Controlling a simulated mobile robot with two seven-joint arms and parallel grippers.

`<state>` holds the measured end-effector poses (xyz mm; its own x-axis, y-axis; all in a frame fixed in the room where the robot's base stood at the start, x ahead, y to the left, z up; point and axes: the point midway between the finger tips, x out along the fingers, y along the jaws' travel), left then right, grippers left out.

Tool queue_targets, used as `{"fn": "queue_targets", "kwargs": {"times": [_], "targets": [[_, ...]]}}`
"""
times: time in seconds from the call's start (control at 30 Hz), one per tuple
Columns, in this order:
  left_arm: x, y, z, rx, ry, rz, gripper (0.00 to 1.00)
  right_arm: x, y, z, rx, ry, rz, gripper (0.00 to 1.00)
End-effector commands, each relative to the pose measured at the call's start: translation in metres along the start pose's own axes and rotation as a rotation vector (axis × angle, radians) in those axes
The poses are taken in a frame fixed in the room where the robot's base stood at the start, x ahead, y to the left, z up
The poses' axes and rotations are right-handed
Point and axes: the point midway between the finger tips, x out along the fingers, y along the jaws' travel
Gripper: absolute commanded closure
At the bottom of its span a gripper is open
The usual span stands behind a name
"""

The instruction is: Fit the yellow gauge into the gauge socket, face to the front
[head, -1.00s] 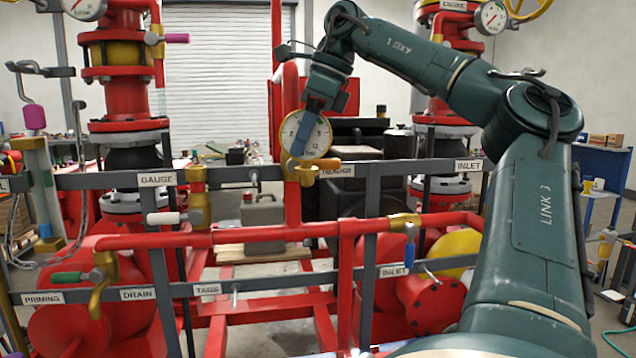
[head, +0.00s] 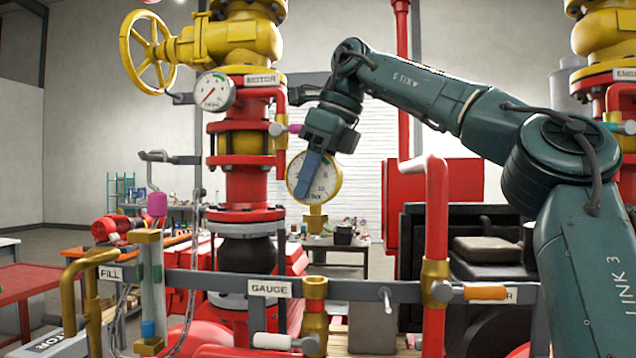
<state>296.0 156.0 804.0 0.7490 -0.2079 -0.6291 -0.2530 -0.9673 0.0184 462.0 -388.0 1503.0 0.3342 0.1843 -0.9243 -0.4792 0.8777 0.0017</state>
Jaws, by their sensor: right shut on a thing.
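The yellow gauge (head: 327,185) has a yellow rim, a white dial and a brass stem pointing down. My right gripper (head: 312,166) is shut on it from above, with a blue finger across the dial. The dial faces me and the gauge looks nearly upright. The gauge socket (head: 315,291) is a brass fitting with an open top on the grey rail, right of the GAUGE label (head: 269,288). The gauge stem is above the socket in the picture, with a gap between them. Depth between them is hard to tell. My left gripper is not in view.
A red pipe (head: 436,210) with a brass valve and orange handle (head: 485,292) stands right of the socket. A white-handled valve (head: 272,341) sits below it. A red pump column with another gauge (head: 215,92) rises behind, left. The rail (head: 220,283) runs across the front.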

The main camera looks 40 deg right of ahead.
Motion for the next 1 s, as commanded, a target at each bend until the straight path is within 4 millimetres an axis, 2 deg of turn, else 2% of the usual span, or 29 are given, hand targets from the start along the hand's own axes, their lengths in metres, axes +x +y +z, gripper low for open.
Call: {"fn": "queue_targets", "kwargs": {"times": [0.17, 0.6, 1.0], "targets": [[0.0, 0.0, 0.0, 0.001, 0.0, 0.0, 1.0, 0.008, 0.0, -0.004, 0.0, -0.001, 0.001, 0.97], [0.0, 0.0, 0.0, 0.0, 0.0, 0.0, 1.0, 0.045, 0.0, -0.019, -0.001, -0.001, 0.0, 0.97], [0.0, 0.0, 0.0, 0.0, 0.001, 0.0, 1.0, 0.054, 0.0, -0.022, -0.001, -0.002, -0.001, 0.97]]}}
